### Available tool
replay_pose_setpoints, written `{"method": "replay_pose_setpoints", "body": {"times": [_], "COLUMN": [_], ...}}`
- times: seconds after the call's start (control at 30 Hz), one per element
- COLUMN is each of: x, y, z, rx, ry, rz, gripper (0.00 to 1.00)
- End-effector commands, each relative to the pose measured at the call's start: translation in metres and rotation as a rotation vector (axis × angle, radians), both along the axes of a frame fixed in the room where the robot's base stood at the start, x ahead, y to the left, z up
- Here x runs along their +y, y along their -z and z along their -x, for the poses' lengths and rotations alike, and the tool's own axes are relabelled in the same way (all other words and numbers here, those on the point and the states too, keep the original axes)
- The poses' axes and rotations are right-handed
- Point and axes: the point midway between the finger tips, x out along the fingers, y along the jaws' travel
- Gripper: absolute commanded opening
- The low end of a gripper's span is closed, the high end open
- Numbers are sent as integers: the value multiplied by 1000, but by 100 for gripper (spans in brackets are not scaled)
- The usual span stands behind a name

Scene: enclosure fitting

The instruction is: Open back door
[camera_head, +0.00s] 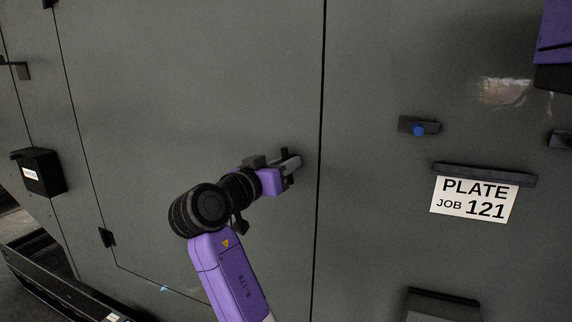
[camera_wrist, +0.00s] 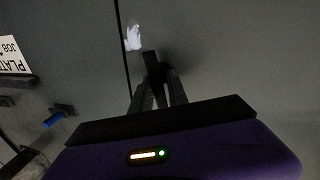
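The back door is a large flat grey panel (camera_head: 190,90) filling the left and middle of the head view. It looks closed, with a thin dark seam along its right edge. A small dark door handle (camera_head: 285,154) stands out near that seam; it also shows in the wrist view (camera_wrist: 150,60). My gripper (camera_head: 288,164) is at the handle. In the wrist view its two fingers (camera_wrist: 160,85) reach to either side of the handle, with little gap showing. The contact itself is partly hidden in shadow.
Right of the seam are a dark latch with a blue knob (camera_head: 418,129) and a ledge (camera_head: 485,174) above a sign reading PLATE JOB 121 (camera_head: 473,199). A black box (camera_head: 40,172) and hinges (camera_head: 106,237) stick out on the left. A dark rail (camera_head: 60,285) lies at lower left.

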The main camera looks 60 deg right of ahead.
Motion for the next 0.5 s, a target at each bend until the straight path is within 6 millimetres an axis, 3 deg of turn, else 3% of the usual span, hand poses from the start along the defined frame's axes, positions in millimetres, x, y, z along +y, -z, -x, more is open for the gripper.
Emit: {"method": "replay_pose_setpoints", "body": {"times": [0.5], "x": [0], "y": [0], "z": [1], "rx": [85], "ry": [4], "rz": [11], "gripper": [0]}}
